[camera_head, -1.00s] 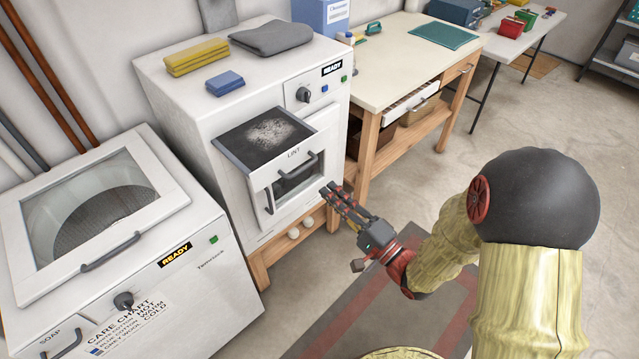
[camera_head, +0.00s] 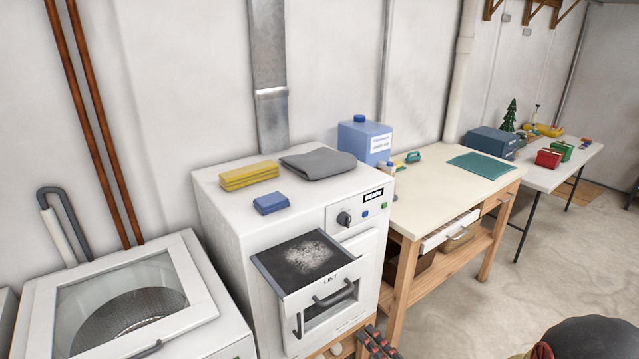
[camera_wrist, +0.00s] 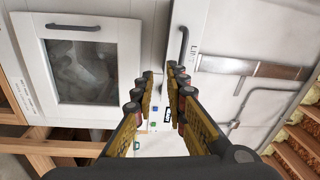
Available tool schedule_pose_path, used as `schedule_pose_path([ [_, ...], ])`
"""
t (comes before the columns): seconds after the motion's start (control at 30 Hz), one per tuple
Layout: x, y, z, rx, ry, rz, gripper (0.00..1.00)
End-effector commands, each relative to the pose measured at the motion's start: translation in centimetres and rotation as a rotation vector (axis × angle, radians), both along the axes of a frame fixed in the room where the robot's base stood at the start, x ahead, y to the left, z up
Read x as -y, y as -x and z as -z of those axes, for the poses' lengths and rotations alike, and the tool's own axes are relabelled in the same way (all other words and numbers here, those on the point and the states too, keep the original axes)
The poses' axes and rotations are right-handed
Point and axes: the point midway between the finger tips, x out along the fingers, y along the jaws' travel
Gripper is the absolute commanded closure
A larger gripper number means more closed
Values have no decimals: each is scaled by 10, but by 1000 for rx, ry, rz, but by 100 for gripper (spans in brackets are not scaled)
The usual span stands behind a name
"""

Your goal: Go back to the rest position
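My gripper (camera_wrist: 163,74) is open in the wrist view, with a gap and nothing held between its two black-tipped, yellow-sided fingers. In the head view only part of my gripper (camera_head: 376,345) shows, at the bottom edge, in front of the white dryer (camera_head: 232,225). The dryer's lint drawer (camera_head: 305,262) is pulled out, with pale lint on its dark top. In the wrist view a white door with a dark window (camera_wrist: 85,72) is on the left of the fingers. The rest of my arm is mostly below the head view.
A white top-loading washer (camera_head: 205,335) stands left of the dryer. Yellow cloths (camera_head: 249,176), a blue cloth (camera_head: 270,203) and a grey cloth (camera_head: 318,164) lie on the dryer. A wooden workbench (camera_head: 425,205) stands to the right. Concrete floor (camera_head: 545,265) is open at the right.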

Motion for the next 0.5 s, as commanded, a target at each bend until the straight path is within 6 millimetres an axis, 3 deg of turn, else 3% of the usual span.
schedule_pose_path([
  [0.17,26,-7,79,-141,354,91,86],
  [0.3,65,-4,128,-278,661,135,86],
  [0.5,126,17,154,-475,1044,126,86],
])
